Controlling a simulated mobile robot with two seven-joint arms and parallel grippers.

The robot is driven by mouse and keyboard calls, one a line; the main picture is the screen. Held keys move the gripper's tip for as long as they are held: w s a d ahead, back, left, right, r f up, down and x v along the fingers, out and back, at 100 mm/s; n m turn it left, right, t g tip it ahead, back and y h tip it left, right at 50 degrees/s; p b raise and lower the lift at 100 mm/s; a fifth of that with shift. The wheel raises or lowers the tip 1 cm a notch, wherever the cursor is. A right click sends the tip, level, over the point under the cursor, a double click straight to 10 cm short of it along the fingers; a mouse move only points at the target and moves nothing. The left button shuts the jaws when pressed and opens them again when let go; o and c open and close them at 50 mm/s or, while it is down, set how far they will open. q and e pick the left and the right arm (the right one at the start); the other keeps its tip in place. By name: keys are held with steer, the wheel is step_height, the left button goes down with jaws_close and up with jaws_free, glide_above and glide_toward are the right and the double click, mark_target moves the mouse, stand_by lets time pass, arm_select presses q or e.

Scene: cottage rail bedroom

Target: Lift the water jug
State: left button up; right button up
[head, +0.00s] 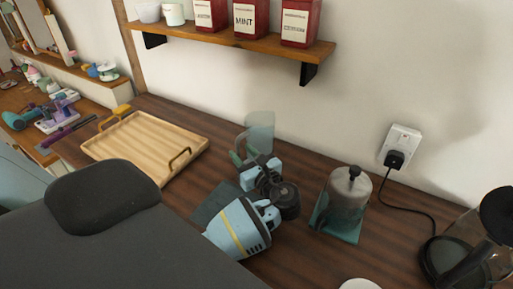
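The water jug (261,125) is a clear, slightly teal vessel near the wall at the back of the wooden counter. It looks upright. A handle shows on its left side, and its lower part is hidden behind my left gripper. My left gripper (261,166), with pale blue and dark parts, is right in front of the jug's lower part. Its fingers overlap the jug in the picture. I cannot tell whether they touch it, or whether they are open or shut. My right gripper is not in view.
A wooden tray (127,138) with handles lies at left. A dark teal mat (211,204) lies beside my wrist. A French press (346,200) stands right on another mat. A glass kettle (468,255) stands far right, near a plugged cord. A shelf (225,37) with red tins hangs above.

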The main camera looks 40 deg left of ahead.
arm_select(q)
steer(key=x, duration=0.4)
steer(key=shift+a+f, duration=0.2)
steer(key=shift+a, duration=0.2)
jaws_close()
stand_by(0.8)
steer(key=shift+r, duration=0.15)
